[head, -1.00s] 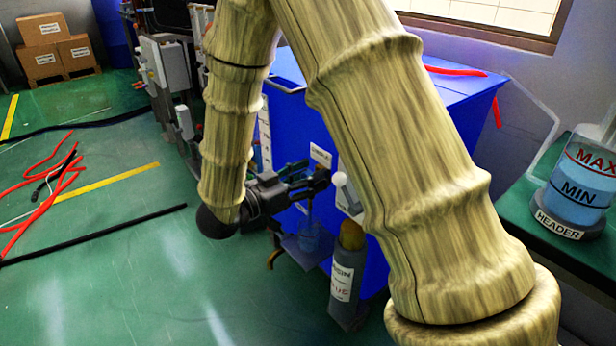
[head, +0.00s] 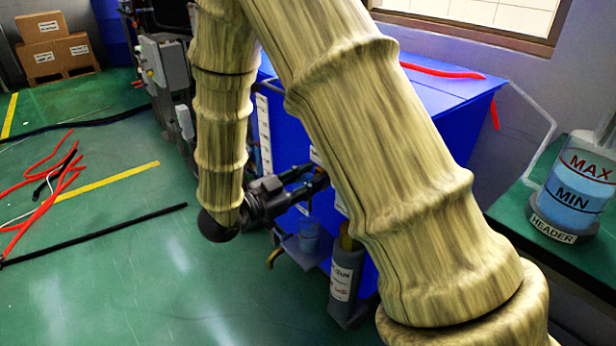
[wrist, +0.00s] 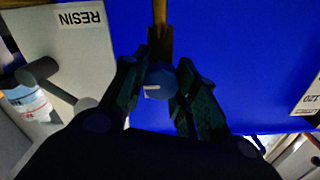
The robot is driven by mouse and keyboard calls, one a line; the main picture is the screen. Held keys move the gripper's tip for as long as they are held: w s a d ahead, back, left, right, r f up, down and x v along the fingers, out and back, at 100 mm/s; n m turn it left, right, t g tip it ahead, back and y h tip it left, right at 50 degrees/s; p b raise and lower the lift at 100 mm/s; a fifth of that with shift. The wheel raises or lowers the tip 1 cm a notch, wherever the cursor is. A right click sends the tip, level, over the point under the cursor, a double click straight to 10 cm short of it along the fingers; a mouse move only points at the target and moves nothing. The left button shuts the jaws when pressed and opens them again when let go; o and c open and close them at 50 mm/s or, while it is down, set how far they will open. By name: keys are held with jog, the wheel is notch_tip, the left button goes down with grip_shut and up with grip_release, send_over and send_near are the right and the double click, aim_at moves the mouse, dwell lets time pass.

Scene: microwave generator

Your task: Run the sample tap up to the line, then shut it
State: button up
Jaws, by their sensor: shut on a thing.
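My gripper (wrist: 158,95) is shut on a blue rounded tap knob (wrist: 158,80) with a small white mark, in the wrist view. A brass-coloured stem (wrist: 160,18) runs from the knob along the blue tank wall. In the head view my gripper (head: 318,184) is at the tank's front, partly behind my arm. A translucent bluish beaker (head: 308,238) stands below it on a small grey shelf (head: 296,256). The beaker's line and liquid level are too small to read, and I cannot tell whether water is running.
The blue tank (head: 450,110) stands behind my arm. A grey bottle (head: 345,285) stands right of the shelf. A header vessel (head: 575,185) marked MAX and MIN sits on the green bench.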

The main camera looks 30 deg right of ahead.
dwell(0.3)
jog(key=o, duration=1)
jog(key=a, duration=0.8)
jog(key=s+a, duration=0.1)
jog(key=a, duration=0.3)
